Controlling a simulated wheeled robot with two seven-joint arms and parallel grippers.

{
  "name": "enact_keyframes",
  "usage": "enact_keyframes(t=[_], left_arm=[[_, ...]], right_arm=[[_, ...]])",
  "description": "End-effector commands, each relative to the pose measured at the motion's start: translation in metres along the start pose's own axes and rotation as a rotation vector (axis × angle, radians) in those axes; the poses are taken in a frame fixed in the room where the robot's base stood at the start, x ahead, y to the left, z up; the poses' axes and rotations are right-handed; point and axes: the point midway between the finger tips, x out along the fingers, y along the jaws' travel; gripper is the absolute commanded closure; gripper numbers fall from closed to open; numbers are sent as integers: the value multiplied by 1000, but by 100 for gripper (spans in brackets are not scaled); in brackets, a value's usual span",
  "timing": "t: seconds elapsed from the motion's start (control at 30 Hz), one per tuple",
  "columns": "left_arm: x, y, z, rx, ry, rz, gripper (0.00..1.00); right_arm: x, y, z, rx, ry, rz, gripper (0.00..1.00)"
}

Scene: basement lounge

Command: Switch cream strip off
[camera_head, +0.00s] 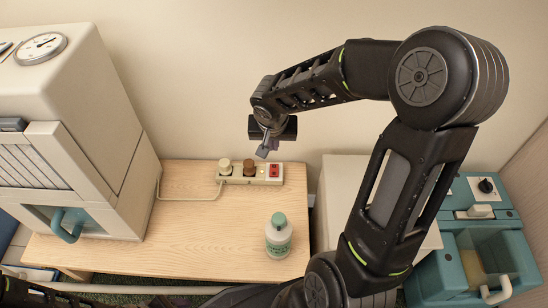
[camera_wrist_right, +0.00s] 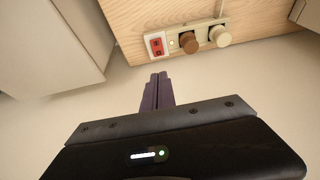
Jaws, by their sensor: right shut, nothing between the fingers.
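The cream power strip (camera_head: 235,179) lies along the back of the wooden table near the wall. A cream plug (camera_head: 225,166) and a brown plug (camera_head: 249,167) sit in it. Its red switch (camera_head: 274,170) is at the right end. My left gripper is out of view.
A white and green bottle (camera_head: 278,238) stands on the wooden table (camera_head: 200,245). A large cream machine (camera_head: 85,110) stands at the left. A teal machine (camera_head: 465,250) is at the right. A cable (camera_head: 185,198) runs left from the strip. The table's middle is clear.

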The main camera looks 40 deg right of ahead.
Motion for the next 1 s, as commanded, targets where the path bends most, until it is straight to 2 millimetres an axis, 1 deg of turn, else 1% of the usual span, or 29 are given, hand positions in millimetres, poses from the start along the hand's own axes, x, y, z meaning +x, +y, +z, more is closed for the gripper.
enact_keyframes(t=[0.17,0.27,0.7,0.83,1.0], left_arm=[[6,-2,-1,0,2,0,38],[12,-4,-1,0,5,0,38],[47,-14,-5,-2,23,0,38],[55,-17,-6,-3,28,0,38],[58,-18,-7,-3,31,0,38]], right_arm=[[13,1,1,1,-2,1,100],[27,1,2,1,-3,2,100],[113,0,4,1,-3,1,100],[129,1,8,1,-2,1,100],[138,0,9,1,-1,0,100]])
